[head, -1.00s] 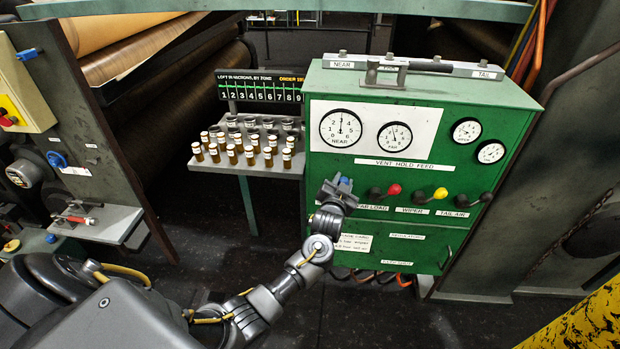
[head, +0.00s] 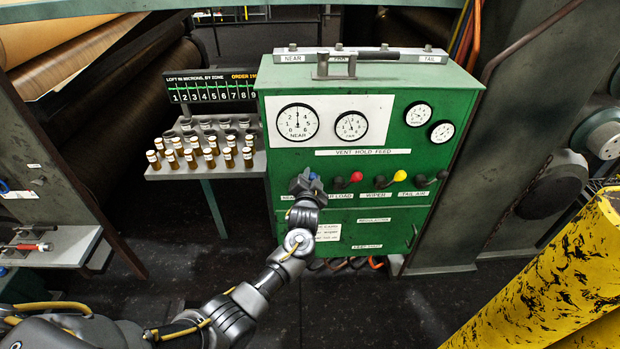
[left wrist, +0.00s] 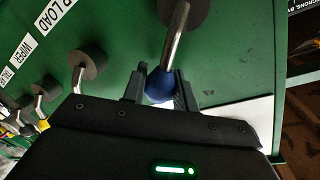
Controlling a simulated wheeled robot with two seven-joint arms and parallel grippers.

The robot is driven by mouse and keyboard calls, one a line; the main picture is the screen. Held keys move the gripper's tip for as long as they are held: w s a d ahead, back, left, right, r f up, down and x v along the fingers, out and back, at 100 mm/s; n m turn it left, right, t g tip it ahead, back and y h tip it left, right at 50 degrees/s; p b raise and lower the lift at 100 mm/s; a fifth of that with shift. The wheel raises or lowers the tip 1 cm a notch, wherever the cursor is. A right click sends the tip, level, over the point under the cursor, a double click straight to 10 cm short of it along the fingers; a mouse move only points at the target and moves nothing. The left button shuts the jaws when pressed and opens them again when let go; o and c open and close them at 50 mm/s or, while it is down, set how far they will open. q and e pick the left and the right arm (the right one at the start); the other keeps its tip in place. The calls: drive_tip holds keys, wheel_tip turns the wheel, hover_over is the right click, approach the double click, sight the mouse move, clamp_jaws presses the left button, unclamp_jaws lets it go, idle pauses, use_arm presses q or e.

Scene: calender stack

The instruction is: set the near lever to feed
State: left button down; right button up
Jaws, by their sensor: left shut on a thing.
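The near lever has a blue knob (left wrist: 160,84) on a metal rod, and it sits leftmost in the row on the green cabinet (head: 377,253). My left gripper (left wrist: 159,90) is shut on the blue knob in the left wrist view. In the head view my left gripper (head: 306,181) hides most of this lever, and only a bit of its blue knob (head: 313,176) shows. The label strip above the levers (head: 363,152) reads VENT HOLD FEED. The lever's exact position is hidden by my gripper. My right gripper is not in view.
To the right are levers with a red knob (head: 356,177), a yellow knob (head: 400,175) and a black knob (head: 443,175). The NEAR gauge (head: 297,122) is above. A shelf of vials (head: 170,172) stands left. A yellow post (head: 560,270) is at right.

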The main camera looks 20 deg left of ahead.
use_arm(q)
drive_tip(key=c, duration=1.1)
unclamp_jaws()
drive_tip(key=shift+s+d+f, duration=0.1)
drive_tip(key=shift+s+d, duration=0.05)
drive_tip(key=shift+s, duration=0.35)
drive_tip(key=b+v, duration=0.1)
drive_tip(key=v, duration=0.9)
drive_tip(key=shift+w, duration=0.15)
